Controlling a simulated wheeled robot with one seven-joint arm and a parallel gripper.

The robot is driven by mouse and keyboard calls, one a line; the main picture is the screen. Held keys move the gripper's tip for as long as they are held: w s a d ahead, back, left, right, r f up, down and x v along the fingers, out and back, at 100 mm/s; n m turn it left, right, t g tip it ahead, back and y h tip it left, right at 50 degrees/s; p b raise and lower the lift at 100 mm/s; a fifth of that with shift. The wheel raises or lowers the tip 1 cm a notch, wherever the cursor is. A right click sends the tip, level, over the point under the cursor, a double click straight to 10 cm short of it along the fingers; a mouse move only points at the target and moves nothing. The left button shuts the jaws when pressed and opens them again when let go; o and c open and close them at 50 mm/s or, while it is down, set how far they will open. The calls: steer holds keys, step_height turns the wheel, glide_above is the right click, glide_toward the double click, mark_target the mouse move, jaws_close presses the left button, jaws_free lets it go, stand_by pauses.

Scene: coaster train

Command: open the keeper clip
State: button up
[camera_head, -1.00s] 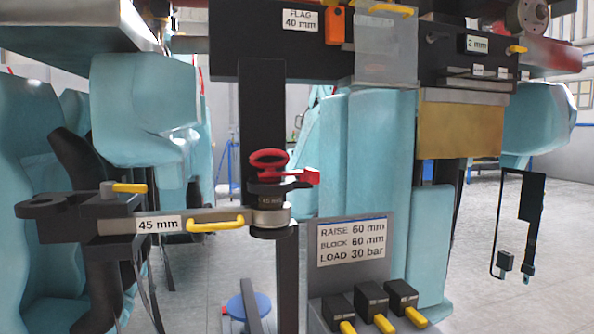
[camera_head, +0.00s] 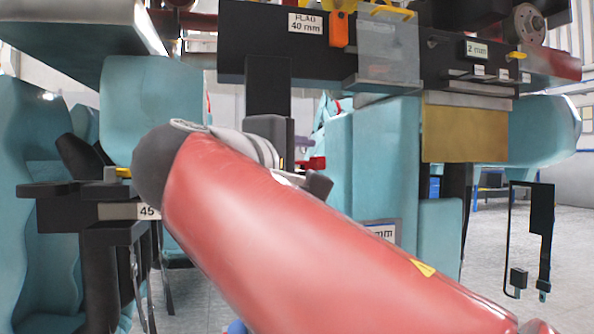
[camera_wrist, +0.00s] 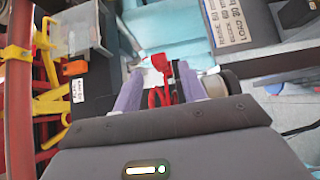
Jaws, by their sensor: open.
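The red clip parts, which look like the keeper clip, show in the wrist view as a red tab (camera_wrist: 160,63) and a red ring-like handle (camera_wrist: 157,95) below it. My gripper (camera_wrist: 159,82) is open, with its two pale purple fingers on either side of the red parts. I cannot tell whether the fingers touch them. My red arm hides the rest of the clip and most of the gripper there.
The 45 mm bracket (camera_head: 75,215) stands at the left, partly behind my arm. A black beam (camera_head: 260,45) with the 40 mm flag label crosses above. Blue seats (camera_head: 385,150) stand behind. Yellow and red parts (camera_wrist: 45,75) lie left in the wrist view.

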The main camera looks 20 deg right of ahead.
mark_target(315, 164)
steer(key=x, duration=0.7)
steer(key=shift+d, duration=0.1)
steer(key=shift+c, duration=0.4)
steer(key=shift+f, duration=0.1)
jaws_close()
